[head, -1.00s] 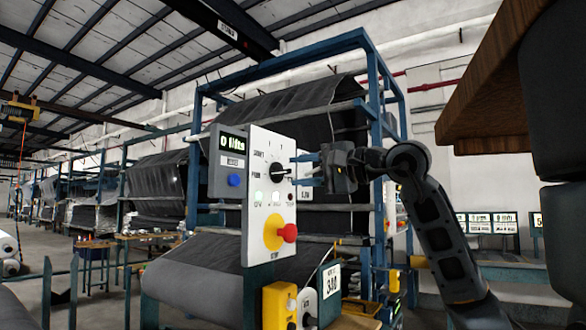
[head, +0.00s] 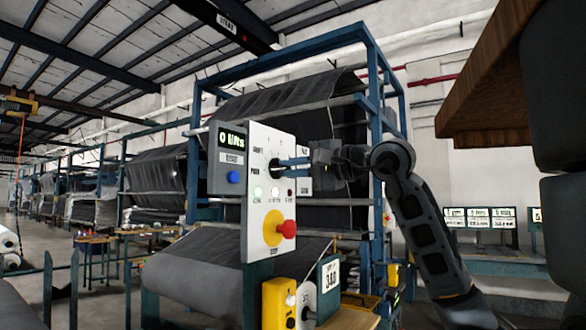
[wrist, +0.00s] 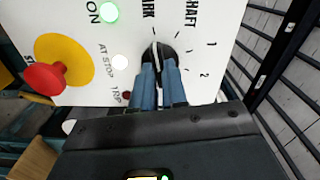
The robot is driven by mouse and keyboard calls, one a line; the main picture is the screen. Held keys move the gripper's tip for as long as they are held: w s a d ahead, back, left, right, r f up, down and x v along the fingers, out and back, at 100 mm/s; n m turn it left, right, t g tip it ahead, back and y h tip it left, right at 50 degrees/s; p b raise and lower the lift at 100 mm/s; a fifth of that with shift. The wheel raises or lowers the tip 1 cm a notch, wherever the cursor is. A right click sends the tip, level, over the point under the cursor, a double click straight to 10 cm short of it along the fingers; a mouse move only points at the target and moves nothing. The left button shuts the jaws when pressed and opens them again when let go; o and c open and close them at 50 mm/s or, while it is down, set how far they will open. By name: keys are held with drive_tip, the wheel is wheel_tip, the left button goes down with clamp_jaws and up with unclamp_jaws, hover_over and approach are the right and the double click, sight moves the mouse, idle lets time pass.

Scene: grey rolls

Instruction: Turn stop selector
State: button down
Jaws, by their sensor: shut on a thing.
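The stop selector (wrist: 158,52) is a small black round knob with a white line, on a white control panel (head: 262,150). In the wrist view it sits among printed tick marks and the numbers 1 and 2. My gripper (wrist: 160,72) has its two blue fingers closed on the knob, and they hide its lower part. In the head view my gripper (head: 280,164) reaches the panel from the right. The white line runs roughly along the fingers in the wrist view.
A red mushroom button on a yellow disc (head: 271,229) is lower on the panel; its red head (wrist: 44,78) sticks out. A green ON lamp (wrist: 108,12) is lit. A display box (head: 230,140) reads 0 lifts. Blue frames with grey rolls (head: 290,110) stand behind.

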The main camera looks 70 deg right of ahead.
drive_tip(key=shift+f+m, duration=0.1)
drive_tip(key=shift+m, duration=0.2)
drive_tip(key=m+b, duration=0.3)
drive_tip(key=m, duration=0.3)
drive_tip(key=shift+m, duration=0.4)
drive_tip(key=m, duration=0.4)
drive_tip(key=shift+m, duration=2.2)
drive_tip(key=c, duration=1.2)
unclamp_jaws()
drive_tip(key=shift+o, duration=0.2)
